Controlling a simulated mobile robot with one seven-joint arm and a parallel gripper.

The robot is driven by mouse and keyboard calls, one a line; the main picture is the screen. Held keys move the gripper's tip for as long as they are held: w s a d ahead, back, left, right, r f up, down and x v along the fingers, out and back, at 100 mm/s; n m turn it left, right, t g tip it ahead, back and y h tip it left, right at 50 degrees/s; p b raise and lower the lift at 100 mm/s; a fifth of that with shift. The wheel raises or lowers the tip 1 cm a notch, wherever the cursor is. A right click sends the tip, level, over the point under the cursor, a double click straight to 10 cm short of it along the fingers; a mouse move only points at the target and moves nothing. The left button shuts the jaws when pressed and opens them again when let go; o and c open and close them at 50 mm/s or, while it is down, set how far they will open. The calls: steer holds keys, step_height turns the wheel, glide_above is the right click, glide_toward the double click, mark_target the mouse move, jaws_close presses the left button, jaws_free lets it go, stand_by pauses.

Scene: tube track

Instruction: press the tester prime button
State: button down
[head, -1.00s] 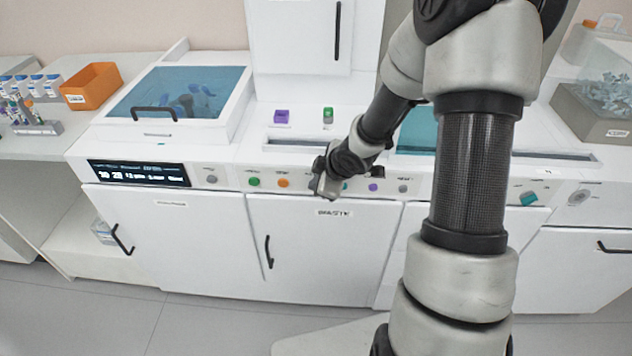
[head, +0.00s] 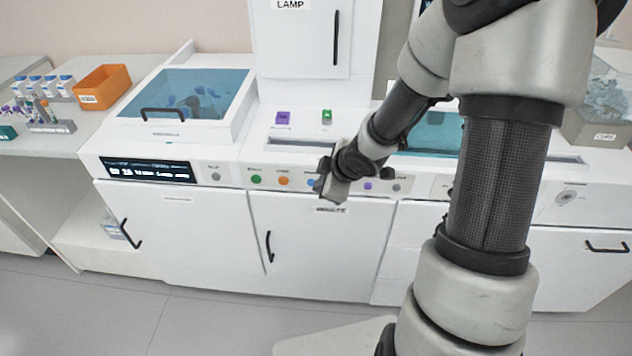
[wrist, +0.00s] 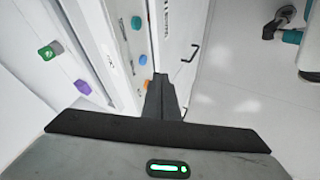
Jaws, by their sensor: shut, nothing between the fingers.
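The tester is a long white cabinet (head: 310,230) with a row of coloured buttons along its front panel. In the head view I see a green button (head: 256,180), an orange button (head: 284,181), a blue button (head: 312,183), a purple button (head: 368,185) and a grey button (head: 396,188). Their labels are too small to read, so I cannot tell which is prime. My gripper (head: 333,192) is shut and empty in front of the row, between blue and purple, hiding part of it. In the wrist view its fingers (wrist: 163,95) point beside the orange button (wrist: 147,82); contact cannot be told.
A dark display (head: 148,170) is at the left, below a blue-lidded bay (head: 185,93). An orange bin (head: 103,87) stands on the left bench. Cabinet handles (head: 269,246) stick out below.

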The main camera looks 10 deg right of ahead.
steer(key=shift+p+v, duration=0.65)
steer(key=shift+v, duration=1.05)
